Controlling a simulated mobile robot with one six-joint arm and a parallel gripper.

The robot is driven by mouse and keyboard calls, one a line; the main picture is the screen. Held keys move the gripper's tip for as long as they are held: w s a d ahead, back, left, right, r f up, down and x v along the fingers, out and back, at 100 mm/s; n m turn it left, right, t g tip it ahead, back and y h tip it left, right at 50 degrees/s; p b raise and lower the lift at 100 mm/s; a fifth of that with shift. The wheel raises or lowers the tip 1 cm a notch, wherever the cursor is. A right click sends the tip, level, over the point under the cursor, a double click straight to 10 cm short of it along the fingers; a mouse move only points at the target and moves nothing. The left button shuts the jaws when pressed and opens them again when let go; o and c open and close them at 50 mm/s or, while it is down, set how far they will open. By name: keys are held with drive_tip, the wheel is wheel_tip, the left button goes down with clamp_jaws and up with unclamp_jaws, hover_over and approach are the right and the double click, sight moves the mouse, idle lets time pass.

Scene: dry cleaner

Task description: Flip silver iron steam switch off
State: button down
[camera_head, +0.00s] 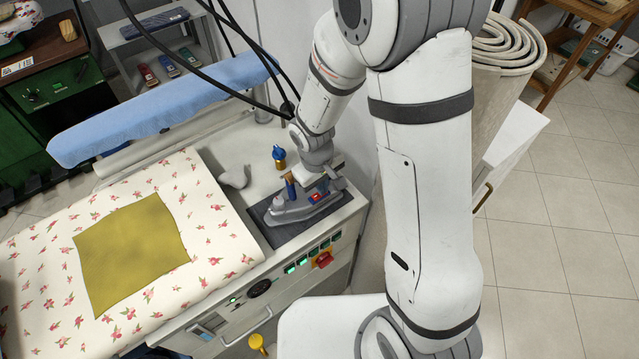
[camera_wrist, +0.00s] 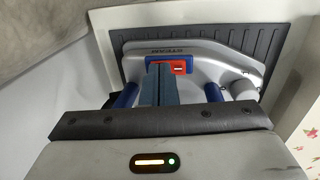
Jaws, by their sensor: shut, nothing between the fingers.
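The silver iron (camera_head: 300,209) rests on a dark ribbed mat (camera_head: 257,226) at the right end of the ironing station. In the wrist view the iron (camera_wrist: 213,66) lies below my gripper, with "STEAM" printed above its red switch (camera_wrist: 181,67) in a blue surround. The red switch also shows in the head view (camera_head: 316,197). My gripper (camera_wrist: 160,70) is shut and empty, its fingertips over the left part of the switch. I cannot tell whether they touch it. The fingers hide part of the switch, and its exact position is unclear.
A floral ironing board (camera_head: 215,222) with an olive cloth (camera_head: 130,252) lies left of the iron. A blue and gold bottle (camera_head: 279,157) and a grey object (camera_head: 235,177) stand behind. Green buttons (camera_head: 302,260) and a red knob (camera_head: 323,259) line the front panel.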

idle(0.3)
drive_tip(key=shift+d+f+b, duration=0.2)
drive_tip(key=shift+f+b, duration=0.35)
drive_tip(key=shift+b, duration=0.35)
drive_tip(key=shift+s+d+r, duration=0.1)
drive_tip(key=shift+s+r, duration=0.05)
drive_tip(key=shift+s, duration=0.15)
drive_tip(key=shift+s+a, duration=0.35)
drive_tip(key=shift+a, duration=0.3)
